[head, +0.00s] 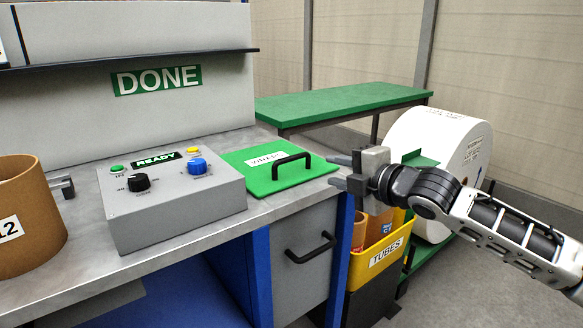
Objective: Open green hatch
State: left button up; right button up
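The green hatch (262,180) lies flat and shut in the grey worktop, near its right end. It has a white label (266,159) and a black bar handle (291,166) on top. My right gripper (337,171) is to the right of the hatch, just past the worktop's right edge, with its fingers pointing left towards the handle. Its two fingers are apart with nothing between them. It does not touch the handle. My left gripper is not in view.
A grey control box (170,203) with knobs and buttons stands left of the hatch. A brown tube (29,215) stands at far left. A grey drawer (306,255) is below the hatch. A yellow TUBES bin (378,262), a large white roll (437,150) and a green table (340,101) stand beyond.

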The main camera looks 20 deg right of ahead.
aim_at(294, 159)
jog(key=x, duration=1.5)
jog(key=shift+w+r+b, duration=0.1)
jog(key=shift+w+b, duration=0.2)
jog(key=shift+w, duration=0.15)
grip_shut()
